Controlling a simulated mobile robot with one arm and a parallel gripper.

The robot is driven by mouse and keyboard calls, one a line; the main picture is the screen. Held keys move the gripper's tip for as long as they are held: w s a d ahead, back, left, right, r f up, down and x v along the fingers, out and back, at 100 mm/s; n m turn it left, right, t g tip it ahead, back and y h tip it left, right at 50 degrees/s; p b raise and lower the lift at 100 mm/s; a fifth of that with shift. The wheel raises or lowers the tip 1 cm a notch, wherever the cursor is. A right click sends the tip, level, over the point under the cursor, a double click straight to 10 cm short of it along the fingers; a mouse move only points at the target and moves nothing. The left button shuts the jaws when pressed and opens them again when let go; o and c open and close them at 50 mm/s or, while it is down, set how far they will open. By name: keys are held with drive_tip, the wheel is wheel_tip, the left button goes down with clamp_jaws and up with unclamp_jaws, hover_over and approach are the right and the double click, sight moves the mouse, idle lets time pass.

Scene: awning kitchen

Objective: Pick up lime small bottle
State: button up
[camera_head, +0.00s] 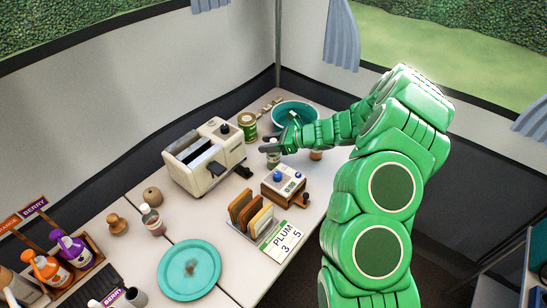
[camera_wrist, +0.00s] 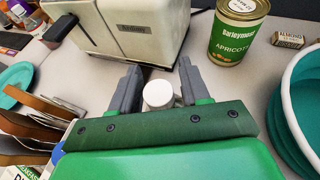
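A small bottle with a round white cap (camera_wrist: 158,93) stands upright on the table between my gripper's fingers (camera_wrist: 159,72). It is seen from above and its label is hidden in the wrist view. A gap shows between the cap and each finger, so my gripper is open around it. In the head view my gripper (camera_head: 271,143) is over the small bottle (camera_head: 273,160), behind the control box. I cannot read a lime label on it.
A cream toaster (camera_head: 205,158) stands close on the left, and an apricot can (camera_wrist: 235,38) and teal bowl (camera_head: 297,113) are close behind and right. A control box (camera_head: 283,186) and a rack of brown slabs (camera_head: 247,215) stand in front. A teal plate (camera_head: 189,270) lies front left.

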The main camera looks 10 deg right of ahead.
clamp_jaws()
